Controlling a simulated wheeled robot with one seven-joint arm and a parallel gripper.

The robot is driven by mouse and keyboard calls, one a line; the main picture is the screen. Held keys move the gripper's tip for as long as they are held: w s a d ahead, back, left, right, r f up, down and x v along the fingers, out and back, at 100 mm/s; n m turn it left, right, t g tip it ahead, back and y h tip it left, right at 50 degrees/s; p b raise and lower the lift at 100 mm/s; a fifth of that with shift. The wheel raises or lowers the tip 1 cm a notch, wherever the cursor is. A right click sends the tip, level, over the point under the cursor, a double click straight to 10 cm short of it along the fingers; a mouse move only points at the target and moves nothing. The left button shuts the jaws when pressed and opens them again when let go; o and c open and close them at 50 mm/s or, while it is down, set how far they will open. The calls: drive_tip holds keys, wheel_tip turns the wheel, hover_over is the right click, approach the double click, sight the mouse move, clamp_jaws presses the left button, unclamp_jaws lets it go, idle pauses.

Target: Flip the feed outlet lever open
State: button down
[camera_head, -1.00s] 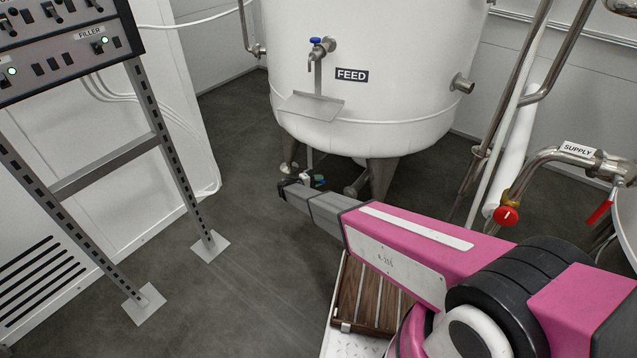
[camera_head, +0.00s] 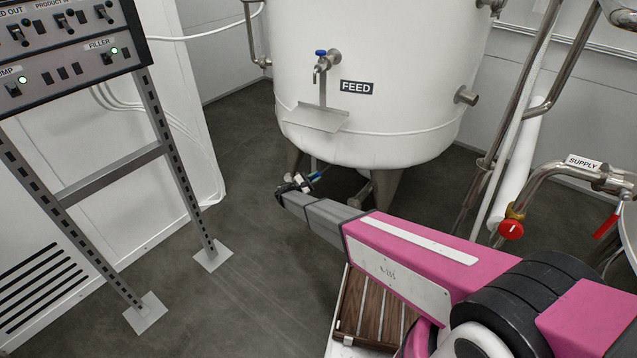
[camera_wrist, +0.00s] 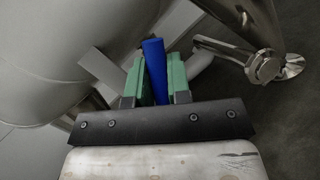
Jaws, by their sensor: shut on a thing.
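The white feed tank (camera_head: 400,125) stands at the centre back in the head view, with a black FEED label on its front. A blue lever (camera_wrist: 154,65) shows in the wrist view, pointing away from the palm between the two green fingers. My gripper (camera_wrist: 157,68) is shut on this lever. The valve body under the lever is mostly hidden by my gripper and wrist.
A small tap with a blue handle (camera_head: 321,54) sits on the tank's front, above a metal tray (camera_head: 318,117). Steel tank legs (camera_head: 385,190) stand close behind my gripper. A switch panel rack (camera_head: 110,170) is at left. SUPPLY piping (camera_head: 575,170) is at right.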

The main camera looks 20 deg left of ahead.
drive_tip(key=n, duration=0.1)
drive_tip(key=a+n+t, duration=0.1)
drive_tip(key=n, duration=0.1)
drive_tip(key=w+a+r+n+t, duration=0.1)
drive_tip(key=shift+a+y, duration=0.25)
drive_tip(key=shift+y, duration=0.05)
drive_tip(key=shift+w+a+r+n+t+y, duration=0.15)
drive_tip(key=shift+a+n+t+y, duration=0.35)
drive_tip(key=shift+n, duration=0.7)
drive_tip(key=shift+w+a+r+n+t+y, duration=0.1)
drive_tip(key=shift+w+a+n+t+y, duration=0.35)
drive_tip(key=shift+n, duration=0.75)
drive_tip(key=shift+s+a+h, duration=0.15)
drive_tip(key=shift+a+h, duration=0.05)
drive_tip(key=shift+h, duration=0.05)
drive_tip(key=c, duration=1.1)
unclamp_jaws()
drive_tip(key=v, duration=1.1)
drive_tip(key=shift+d, duration=0.1)
